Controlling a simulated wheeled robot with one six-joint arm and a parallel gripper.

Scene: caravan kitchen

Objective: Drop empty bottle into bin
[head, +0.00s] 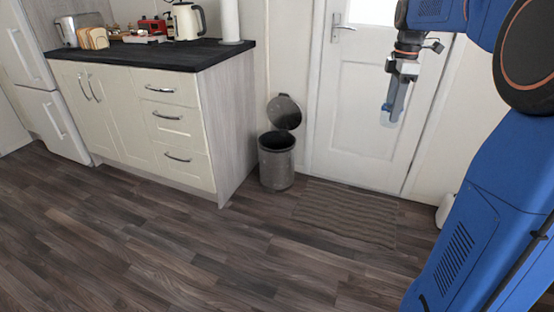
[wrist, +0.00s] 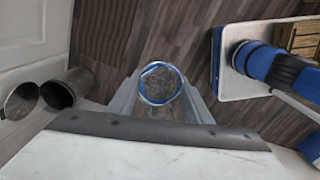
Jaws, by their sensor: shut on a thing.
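The empty bottle (head: 391,112) is a clear, pale blue bottle held in my gripper (head: 399,92) in front of the white door. My gripper is shut on it, high above the floor. In the wrist view the bottle (wrist: 160,83) shows end-on between the two fingers (wrist: 160,100), as a clear round shape with a blue rim. The bin (head: 277,160) is a grey metal pail on the floor between the counter and the door, with its round lid (head: 284,111) raised. It is left of and below my gripper. In the wrist view the bin (wrist: 72,88) is at the left edge.
A ribbed doormat (head: 345,213) lies before the door (head: 363,100). The floor in front is clear.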

